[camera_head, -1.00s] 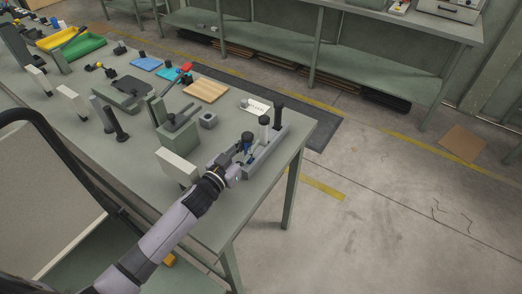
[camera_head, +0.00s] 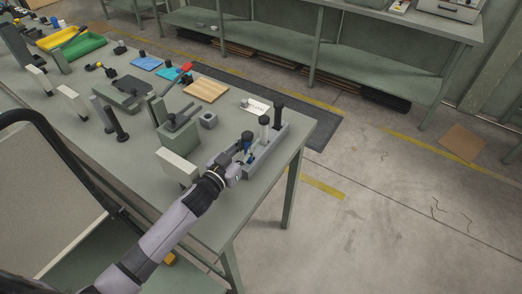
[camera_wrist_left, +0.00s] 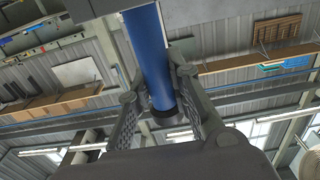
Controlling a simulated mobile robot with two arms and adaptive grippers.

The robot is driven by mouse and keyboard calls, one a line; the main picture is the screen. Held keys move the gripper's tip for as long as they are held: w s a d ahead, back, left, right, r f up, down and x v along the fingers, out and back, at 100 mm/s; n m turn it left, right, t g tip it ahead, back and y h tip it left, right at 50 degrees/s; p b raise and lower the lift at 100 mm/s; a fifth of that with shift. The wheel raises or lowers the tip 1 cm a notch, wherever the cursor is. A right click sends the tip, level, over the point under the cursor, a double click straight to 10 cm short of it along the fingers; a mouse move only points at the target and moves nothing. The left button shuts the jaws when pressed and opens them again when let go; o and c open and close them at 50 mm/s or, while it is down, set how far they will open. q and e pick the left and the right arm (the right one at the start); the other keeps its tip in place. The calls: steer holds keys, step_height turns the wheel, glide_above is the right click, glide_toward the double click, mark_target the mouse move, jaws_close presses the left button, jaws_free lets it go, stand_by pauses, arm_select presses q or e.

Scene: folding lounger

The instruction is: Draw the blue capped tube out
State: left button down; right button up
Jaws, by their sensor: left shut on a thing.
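The blue capped tube (camera_wrist_left: 150,55) stands between the fingers of my left gripper (camera_wrist_left: 157,100) in the left wrist view. Its dark cap (camera_wrist_left: 168,115) shows at the lower end there. In the head view, its dark top (camera_head: 247,138) and a bit of blue show at the near end of a grey rack (camera_head: 268,152). My left gripper is shut on the tube, close above the rack. My right gripper is not in view.
A white tube with a dark cap (camera_head: 264,128) and a black tube (camera_head: 278,114) stand farther along the rack. A white label card (camera_head: 257,106), a small grey block (camera_head: 208,120) and a wooden board (camera_head: 206,90) lie nearby. The table's right edge is close.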

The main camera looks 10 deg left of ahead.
mark_target(248, 134)
arm_select(q)
steer(key=shift+r, duration=0.15)
steer(key=shift+r+p, duration=3.35)
steer(key=shift+p, duration=0.05)
